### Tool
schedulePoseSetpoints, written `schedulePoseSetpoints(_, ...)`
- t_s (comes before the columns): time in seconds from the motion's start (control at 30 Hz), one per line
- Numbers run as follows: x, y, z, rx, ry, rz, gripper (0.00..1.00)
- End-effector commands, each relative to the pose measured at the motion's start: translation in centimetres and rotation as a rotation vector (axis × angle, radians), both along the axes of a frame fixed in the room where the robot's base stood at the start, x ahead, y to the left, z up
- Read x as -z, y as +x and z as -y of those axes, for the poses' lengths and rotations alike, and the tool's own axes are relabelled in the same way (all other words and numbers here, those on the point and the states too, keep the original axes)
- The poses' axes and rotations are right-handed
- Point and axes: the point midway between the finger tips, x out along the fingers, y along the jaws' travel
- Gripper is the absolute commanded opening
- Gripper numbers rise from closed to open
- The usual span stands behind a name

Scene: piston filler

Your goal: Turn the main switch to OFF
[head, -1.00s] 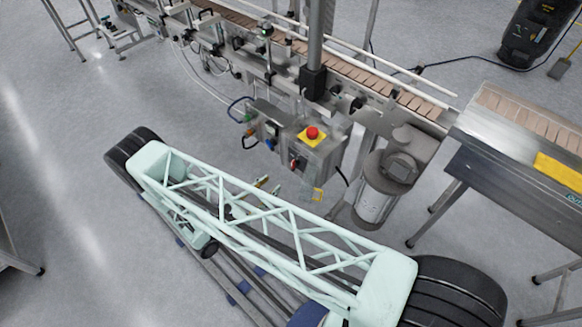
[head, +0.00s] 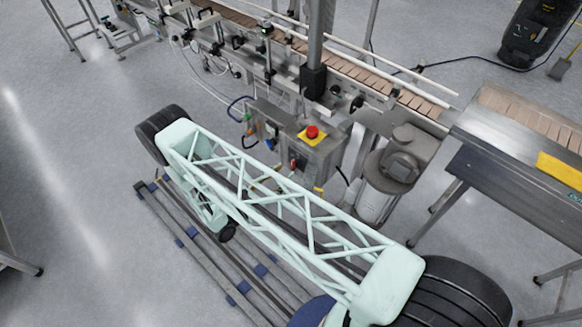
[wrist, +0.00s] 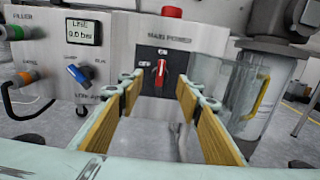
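The main switch (wrist: 161,73) is a red handle on a black plate, under the "MAIN POWER" lettering. Its handle stands roughly vertical; the small position labels are too blurred to read surely. In the head view the red switch (head: 293,164) shows on the front of the steel control box (head: 325,158), just past my arm. My gripper (wrist: 160,94) is open in the wrist view, with yellow-padded fingers left and right of the switch in the picture. The fingers look short of the handle, and nothing is between them. In the head view my arm hides most of the gripper.
A red emergency button (head: 312,132) on a yellow plate tops the box. A cylindrical motor unit (head: 385,180) stands to the right.

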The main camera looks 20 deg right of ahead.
Motion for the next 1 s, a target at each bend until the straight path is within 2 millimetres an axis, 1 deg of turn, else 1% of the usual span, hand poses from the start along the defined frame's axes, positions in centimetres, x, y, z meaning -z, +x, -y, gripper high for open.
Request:
schedulePoseSetpoints(0.03,0.0,0.2,0.5,0.003,0.000,0.000,0.33)
schedulePoseSetpoints(0.23,0.0,1.2,2.1,0.003,-0.001,0.001,0.33)
schedulePoseSetpoints(0.5,0.0,2.3,3.8,0.002,-0.001,0.001,0.33)
schedulePoseSetpoints(0.73,0.0,2.8,4.4,0.000,-0.001,0.001,0.33)
schedulePoseSetpoints(1.0,0.0,2.8,4.5,0.000,-0.001,0.001,0.33)
